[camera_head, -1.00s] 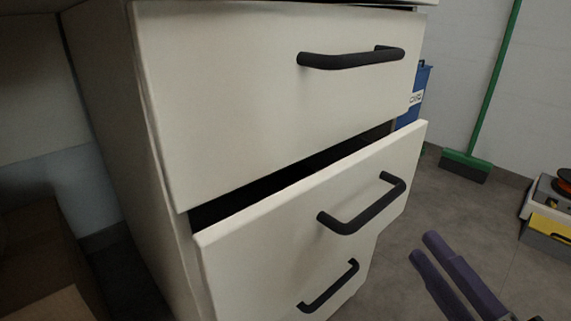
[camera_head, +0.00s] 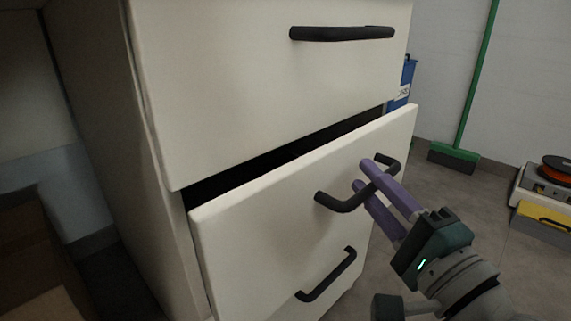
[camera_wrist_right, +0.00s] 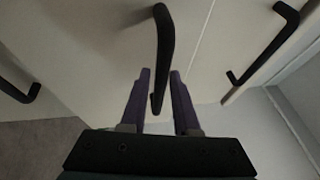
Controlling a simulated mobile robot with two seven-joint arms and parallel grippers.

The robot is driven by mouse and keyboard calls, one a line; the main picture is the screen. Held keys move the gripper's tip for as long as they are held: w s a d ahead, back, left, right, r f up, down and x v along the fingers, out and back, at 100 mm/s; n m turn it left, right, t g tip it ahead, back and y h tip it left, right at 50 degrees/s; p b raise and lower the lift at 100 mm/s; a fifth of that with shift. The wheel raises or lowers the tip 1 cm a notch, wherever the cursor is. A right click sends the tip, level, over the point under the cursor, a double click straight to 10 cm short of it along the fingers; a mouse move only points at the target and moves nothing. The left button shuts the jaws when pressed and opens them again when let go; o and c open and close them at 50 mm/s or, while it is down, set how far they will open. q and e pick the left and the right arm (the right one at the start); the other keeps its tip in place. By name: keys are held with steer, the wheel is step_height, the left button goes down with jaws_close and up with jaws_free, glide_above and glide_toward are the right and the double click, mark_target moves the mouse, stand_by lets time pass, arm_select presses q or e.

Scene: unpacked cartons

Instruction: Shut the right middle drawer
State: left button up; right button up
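The middle drawer (camera_head: 270,205) of the white cabinet stands partly open, with a dark gap above its front. Its black bar handle (camera_head: 335,202) is also in the right wrist view (camera_wrist_right: 162,45). My right gripper (camera_head: 364,174) is at this handle, its purple fingers apart. In the right wrist view, the fingers (camera_wrist_right: 160,75) lie on either side of the handle's end, with visible space around it. I cannot tell if either finger touches it. My left gripper is not in view.
The top drawer (camera_head: 240,90) above is shut. A lower drawer handle (camera_head: 328,276) is below. A green broom (camera_head: 455,153), a blue bin (camera_head: 403,82) and a yellow box (camera_head: 545,222) stand on the right. A brown carton (camera_head: 35,250) is at left.

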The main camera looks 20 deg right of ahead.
steer(key=shift+d, duration=0.1)
jaws_close()
stand_by(1.2)
